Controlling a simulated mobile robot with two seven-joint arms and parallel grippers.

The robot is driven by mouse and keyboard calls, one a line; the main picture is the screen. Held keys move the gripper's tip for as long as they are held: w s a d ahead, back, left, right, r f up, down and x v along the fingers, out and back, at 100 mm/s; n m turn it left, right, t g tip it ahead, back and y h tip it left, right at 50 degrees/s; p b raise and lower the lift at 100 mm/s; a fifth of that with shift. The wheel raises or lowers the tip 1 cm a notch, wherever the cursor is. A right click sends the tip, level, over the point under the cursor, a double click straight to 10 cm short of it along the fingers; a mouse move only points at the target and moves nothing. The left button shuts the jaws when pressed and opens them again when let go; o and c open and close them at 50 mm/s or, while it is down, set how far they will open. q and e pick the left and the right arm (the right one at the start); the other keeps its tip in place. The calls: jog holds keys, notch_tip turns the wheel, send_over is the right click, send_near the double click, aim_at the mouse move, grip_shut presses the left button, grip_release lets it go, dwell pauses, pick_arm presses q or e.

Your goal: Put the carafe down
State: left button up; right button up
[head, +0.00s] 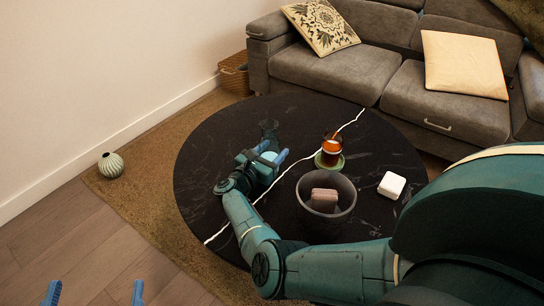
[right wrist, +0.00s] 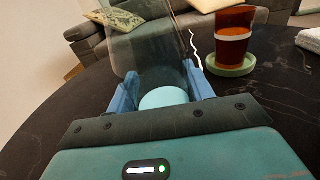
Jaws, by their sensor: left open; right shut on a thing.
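The carafe (head: 269,129) is a smoky see-through vessel at the left-centre of the round black table (head: 215,135). In the right wrist view the carafe (right wrist: 152,50) stands up between the blue fingers, with a pale blue round part low between them. My right gripper (head: 268,159) is shut on it. The gripper and wrist hide part of the carafe in the head view. I cannot tell whether its base touches the table. My left gripper (head: 95,291) is open and empty at the bottom left, over the wood floor.
An amber glass (head: 332,145) stands on a green coaster (head: 329,162), right of the carafe. The table's left side is clear. A grey sofa (head: 330,75) stands behind.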

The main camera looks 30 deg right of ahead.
dwell(0.3)
jog(key=shift+f, duration=0.25)
jog(key=o, duration=1.3)
